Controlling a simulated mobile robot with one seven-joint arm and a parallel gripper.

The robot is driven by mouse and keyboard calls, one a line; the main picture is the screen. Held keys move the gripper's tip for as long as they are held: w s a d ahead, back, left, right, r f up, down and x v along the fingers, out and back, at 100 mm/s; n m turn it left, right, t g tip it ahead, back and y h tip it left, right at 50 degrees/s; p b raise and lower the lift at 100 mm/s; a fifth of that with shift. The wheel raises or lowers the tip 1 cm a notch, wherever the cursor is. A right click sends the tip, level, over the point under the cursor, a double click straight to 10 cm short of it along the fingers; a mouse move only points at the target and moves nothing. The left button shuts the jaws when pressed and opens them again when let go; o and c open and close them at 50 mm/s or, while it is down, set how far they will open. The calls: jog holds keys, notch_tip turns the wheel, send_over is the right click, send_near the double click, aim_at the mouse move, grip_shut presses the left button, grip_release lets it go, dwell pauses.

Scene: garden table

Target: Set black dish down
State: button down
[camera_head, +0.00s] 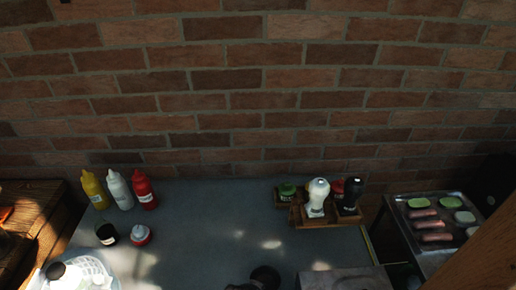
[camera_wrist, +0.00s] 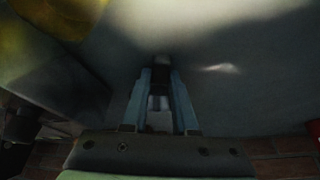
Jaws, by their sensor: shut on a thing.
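My gripper (camera_wrist: 161,80) is in the middle of the wrist view, its two blue-grey fingers close together. It is shut on a small dark thing, which I take to be the black dish (camera_wrist: 161,62); only a little of it shows between the fingertips. In the head view a dark rounded shape (camera_head: 265,275) is at the bottom edge, over the grey table (camera_head: 220,220). I cannot tell there which part is dish and which is gripper, or whether the dish touches the table.
A wooden rack (camera_head: 298,213) holds shakers at right. A grey block (camera_head: 345,279) is at front right. Mid-table is clear.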

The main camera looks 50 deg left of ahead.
jog(key=c, duration=0.7)
grip_release()
jog(key=shift+f, duration=0.1)
jog(key=v, duration=1.2)
